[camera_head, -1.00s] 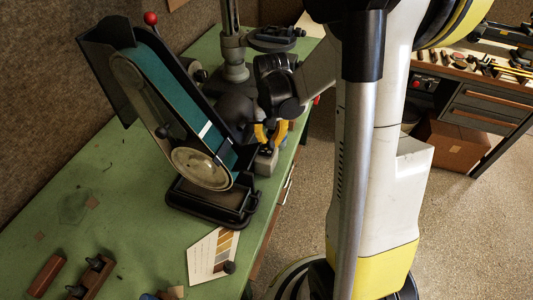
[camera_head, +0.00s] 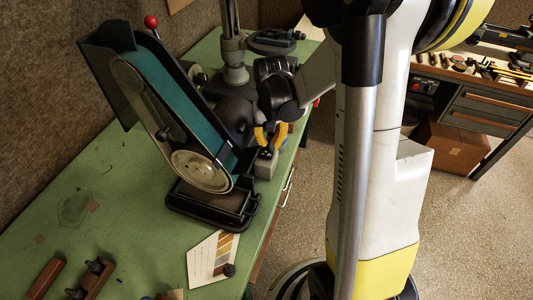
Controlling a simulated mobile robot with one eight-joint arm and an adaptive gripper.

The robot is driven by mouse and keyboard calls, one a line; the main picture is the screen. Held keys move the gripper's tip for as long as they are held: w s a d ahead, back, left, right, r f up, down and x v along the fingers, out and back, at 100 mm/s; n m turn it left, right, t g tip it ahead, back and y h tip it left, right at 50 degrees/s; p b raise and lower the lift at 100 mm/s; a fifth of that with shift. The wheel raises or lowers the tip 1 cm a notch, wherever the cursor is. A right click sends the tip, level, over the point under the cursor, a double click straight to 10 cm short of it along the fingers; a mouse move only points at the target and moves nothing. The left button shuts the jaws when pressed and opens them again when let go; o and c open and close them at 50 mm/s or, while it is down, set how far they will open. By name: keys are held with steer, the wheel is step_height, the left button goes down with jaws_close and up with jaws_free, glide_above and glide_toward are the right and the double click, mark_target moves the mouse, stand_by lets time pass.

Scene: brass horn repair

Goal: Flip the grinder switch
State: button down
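The grinder is a black belt machine (camera_head: 213,203) with a teal belt (camera_head: 172,95) and a round pale wheel cover (camera_head: 199,170), standing tilted on the green bench. My gripper (camera_head: 270,145) is at its right side, behind the belt's lower end, with yellow fingers pointing down. The fingers show a gap between them and hold nothing that I can see. A small grey box (camera_head: 265,164) sits just below the fingertips. Whether they touch it cannot be told. I cannot make out a switch lever; that spot is small and partly hidden by the fingers and grinder.
A grey post (camera_head: 234,52) stands behind my gripper. A paper with colour swatches (camera_head: 212,258) and wooden tools (camera_head: 90,280) lie on the green bench (camera_head: 125,215). A dark drawer bench (camera_head: 490,108) stands at right.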

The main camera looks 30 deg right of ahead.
mark_target(271, 155)
steer(key=shift+f+b, duration=0.3)
steer(key=shift+f, duration=0.05)
stand_by(0.4)
step_height(271, 155, up, 7)
steer(key=p, duration=0.5)
stand_by(0.3)
steer(key=shift+s, duration=0.1)
stand_by(0.4)
